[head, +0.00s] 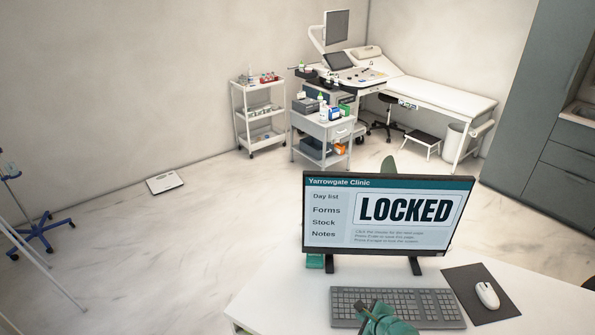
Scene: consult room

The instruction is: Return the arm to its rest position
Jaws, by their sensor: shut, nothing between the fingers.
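My gripper (367,310) shows at the bottom of the head view, over the front edge of the keyboard. It is a green body with a dark, narrow tip pointing up and left. It is shut and holds nothing. The keyboard (440,304) lies on the white desk (280,285), partly hidden by my gripper. I cannot tell whether the tip touches the keys. The monitor (330,205) stands behind the keyboard and reads "LOCKED" under "Yarrowgate Clinic".
A white mouse (487,295) lies on a dark pad (462,281) at right. Beyond the desk stand a drawer cart (341,131), a shelf trolley (240,113) and an exam couch (440,95). A floor scale (164,183) and a blue-footed stand (40,236) are at left. Much floor is clear.

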